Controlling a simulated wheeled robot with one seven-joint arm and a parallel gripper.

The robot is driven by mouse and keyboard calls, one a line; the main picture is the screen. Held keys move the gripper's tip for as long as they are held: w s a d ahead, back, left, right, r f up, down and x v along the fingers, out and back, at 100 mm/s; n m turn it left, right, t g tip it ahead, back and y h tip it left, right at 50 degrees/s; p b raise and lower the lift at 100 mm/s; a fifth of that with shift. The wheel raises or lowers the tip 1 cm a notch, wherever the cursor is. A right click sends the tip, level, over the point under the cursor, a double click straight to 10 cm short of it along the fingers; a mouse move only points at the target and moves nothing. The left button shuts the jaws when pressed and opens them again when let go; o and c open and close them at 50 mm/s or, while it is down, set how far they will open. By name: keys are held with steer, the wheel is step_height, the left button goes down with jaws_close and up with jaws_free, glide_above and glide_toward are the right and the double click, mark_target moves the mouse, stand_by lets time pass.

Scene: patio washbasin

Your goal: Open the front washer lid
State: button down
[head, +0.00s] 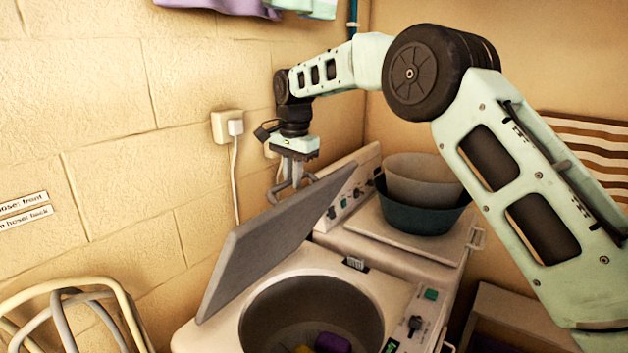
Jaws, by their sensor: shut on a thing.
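The front washer lid (258,244) is a grey panel. It stands raised and steeply tilted at the left side of the front washer (388,290). The round tub opening (262,310) is uncovered, with purple and yellow items inside. My gripper (291,185) points down at the lid's far upper edge. It is shut on the lid there; the fingertips are partly hidden behind the panel.
The back washer lid (372,230) is closed and bears a dark teal basin (424,219) with a grey bowl (420,182) in it. A wall outlet (226,126) with a white cord is close left of my gripper. Bent tubes (70,300) stand at lower left.

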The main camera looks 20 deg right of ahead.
steer(key=shift+w+a+p, duration=0.3)
steer(key=shift+w+a, duration=0.75)
steer(key=shift+a, duration=0.1)
steer(key=c, duration=1.4)
jaws_free()
steer(key=shift+w+a, duration=0.1)
step_height(320, 180, up, 12)
steer(key=shift+s+d+r, duration=0.15)
steer(key=shift+s+d, duration=0.1)
steer(key=shift+d, duration=0.15)
